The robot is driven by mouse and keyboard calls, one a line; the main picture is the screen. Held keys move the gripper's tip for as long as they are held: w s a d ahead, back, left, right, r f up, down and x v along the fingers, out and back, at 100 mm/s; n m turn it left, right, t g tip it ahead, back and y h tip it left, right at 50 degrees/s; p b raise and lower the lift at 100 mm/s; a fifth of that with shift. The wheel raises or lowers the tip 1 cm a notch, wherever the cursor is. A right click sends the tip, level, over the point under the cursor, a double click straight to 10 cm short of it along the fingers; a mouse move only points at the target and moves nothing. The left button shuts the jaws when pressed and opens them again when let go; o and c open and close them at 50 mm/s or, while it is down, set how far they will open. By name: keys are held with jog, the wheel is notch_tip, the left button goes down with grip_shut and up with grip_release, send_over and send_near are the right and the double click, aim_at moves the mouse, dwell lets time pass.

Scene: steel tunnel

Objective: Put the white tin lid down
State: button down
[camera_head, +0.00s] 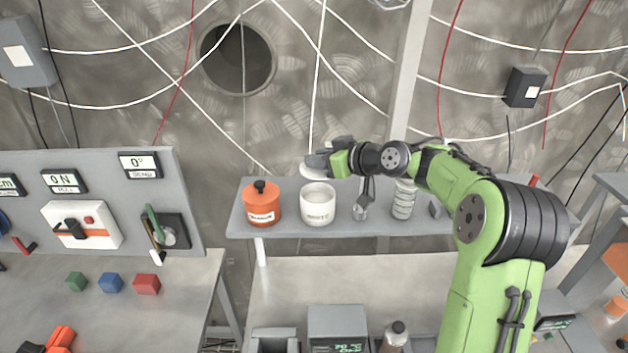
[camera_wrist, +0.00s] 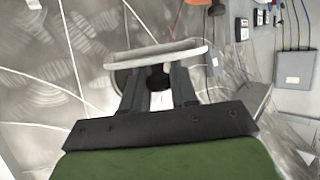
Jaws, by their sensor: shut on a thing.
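The white tin lid (camera_head: 311,173) is in my gripper (camera_head: 318,158), just above and behind the white tin as seen in the head view. In the wrist view the lid (camera_wrist: 150,52) appears edge-on as a pale rim, between the dark fingers of my gripper (camera_wrist: 158,75). The fingers are shut on it. The white tin (camera_head: 318,208) stands open and upright on the grey shelf (camera_head: 290,229). The gap between lid and tin is hard to judge.
An orange tin (camera_head: 262,206) with a black knob stands left of the white tin. A metal utensil (camera_head: 361,206) and a ribbed pale container (camera_head: 403,200) stand to the right. Little shelf is free between them; a narrow front strip is bare.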

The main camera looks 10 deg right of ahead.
aim_at(316, 176)
jog(key=f, duration=0.3)
jog(key=w+f, duration=0.1)
jog(key=f, duration=0.1)
jog(key=shift+a+f, duration=0.3)
jog(key=shift+a, duration=0.1)
jog(key=shift+s+d+r, duration=0.1)
jog(key=shift+s+d, duration=0.15)
jog(key=shift+s, duration=0.05)
jog(key=shift+w+a+f+b, duration=0.1)
jog(key=shift+w+f+b, duration=0.05)
jog(key=shift+f+b, duration=0.35)
jog(key=shift+f, duration=0.15)
jog(key=c, duration=0.9)
grip_release()
